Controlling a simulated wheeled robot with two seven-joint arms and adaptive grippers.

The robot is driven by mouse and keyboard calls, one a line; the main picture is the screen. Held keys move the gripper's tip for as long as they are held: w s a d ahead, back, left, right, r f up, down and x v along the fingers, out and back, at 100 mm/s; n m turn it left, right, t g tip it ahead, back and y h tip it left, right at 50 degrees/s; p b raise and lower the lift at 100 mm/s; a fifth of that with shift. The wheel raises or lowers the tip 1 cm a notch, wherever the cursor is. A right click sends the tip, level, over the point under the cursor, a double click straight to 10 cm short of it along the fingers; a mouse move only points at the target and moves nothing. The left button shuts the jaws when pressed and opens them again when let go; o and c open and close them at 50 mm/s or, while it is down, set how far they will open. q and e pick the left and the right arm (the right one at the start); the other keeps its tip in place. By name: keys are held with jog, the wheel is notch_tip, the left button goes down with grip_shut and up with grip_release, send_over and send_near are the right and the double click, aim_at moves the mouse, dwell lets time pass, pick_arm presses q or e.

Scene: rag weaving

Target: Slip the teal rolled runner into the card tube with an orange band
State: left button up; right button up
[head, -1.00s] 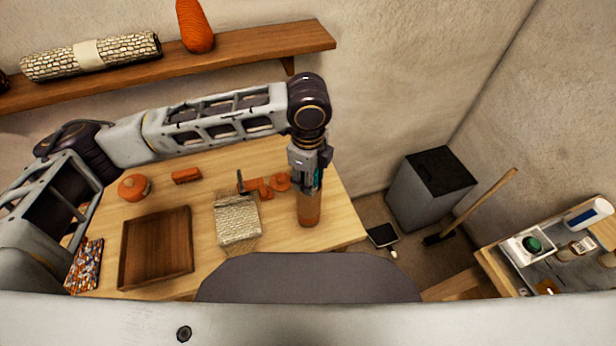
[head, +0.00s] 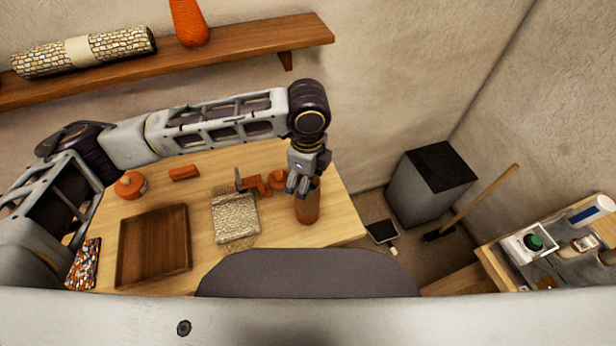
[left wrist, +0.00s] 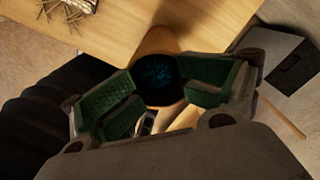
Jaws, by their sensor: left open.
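The card tube (head: 308,208) stands upright near the right end of the table, brown-orange in the head view; I cannot make out its band clearly. In the left wrist view its round mouth (left wrist: 158,62) faces the camera, dark inside. The teal rolled runner (left wrist: 157,77) shows there as a dim blue-teal patch down inside the tube; most of it is hidden. My left gripper (head: 299,187) is open just above and beside the tube's mouth. Its green-padded fingers (left wrist: 160,98) are spread on both sides of the mouth in the wrist view. My right gripper is not in view.
A wooden tray (head: 122,250), a woven piece (head: 235,217), orange items (head: 258,186) and an orange pot (head: 130,185) are on the table. A shelf (head: 240,48) runs along the wall. A grey bin (head: 430,185) stands right of the table.

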pick_arm(q)
jog(key=shift+s+a, duration=0.1)
jog(key=shift+s, duration=0.1)
jog(key=shift+r, duration=0.1)
notch_tip(320, 180, up, 12)
dwell(0.8)
jog(key=shift+w, duration=0.1)
dwell(1.4)
